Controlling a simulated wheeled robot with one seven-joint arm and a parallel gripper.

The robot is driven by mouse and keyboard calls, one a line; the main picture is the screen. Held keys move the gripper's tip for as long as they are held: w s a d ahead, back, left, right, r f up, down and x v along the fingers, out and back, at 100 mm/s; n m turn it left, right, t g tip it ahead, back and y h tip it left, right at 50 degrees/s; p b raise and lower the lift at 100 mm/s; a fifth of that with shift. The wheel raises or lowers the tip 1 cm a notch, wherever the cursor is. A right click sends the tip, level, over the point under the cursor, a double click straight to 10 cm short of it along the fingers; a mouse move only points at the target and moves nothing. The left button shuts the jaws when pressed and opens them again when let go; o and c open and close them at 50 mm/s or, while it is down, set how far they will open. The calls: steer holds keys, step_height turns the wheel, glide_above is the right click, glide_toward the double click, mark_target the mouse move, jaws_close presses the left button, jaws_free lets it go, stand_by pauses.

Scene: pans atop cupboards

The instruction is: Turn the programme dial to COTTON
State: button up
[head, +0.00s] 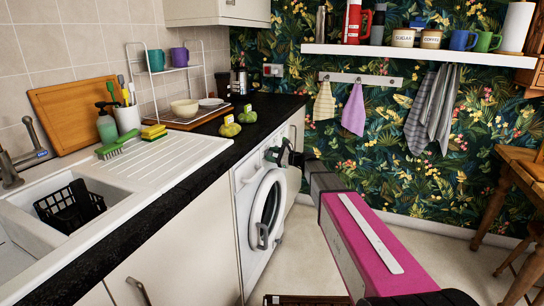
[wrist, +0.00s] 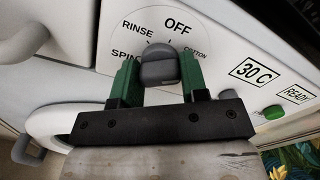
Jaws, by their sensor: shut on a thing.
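The programme dial (wrist: 159,66) is a dark grey knob on the washing machine's white panel in the wrist view. OFF, RINSE, SPIN and a smaller COTTON label (wrist: 195,53) surround it, with COTTON to its right. I cannot tell which label the knob points at. My gripper (wrist: 158,74) has green fingers on both sides of the knob and is shut on it. In the head view, my gripper (head: 277,155) is at the top front of the washing machine (head: 247,178), and the dial is hidden or too small to make out.
The panel also has a 30 C display (wrist: 256,71), a READY label (wrist: 296,95) and a green button (wrist: 274,112). The round door (head: 266,210) is below the panel. A black worktop (head: 262,110) overhangs the machine. Floor at right is partly clear beside a wooden table (head: 520,165).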

steer(key=o, duration=0.9)
steer(key=v, duration=1.1)
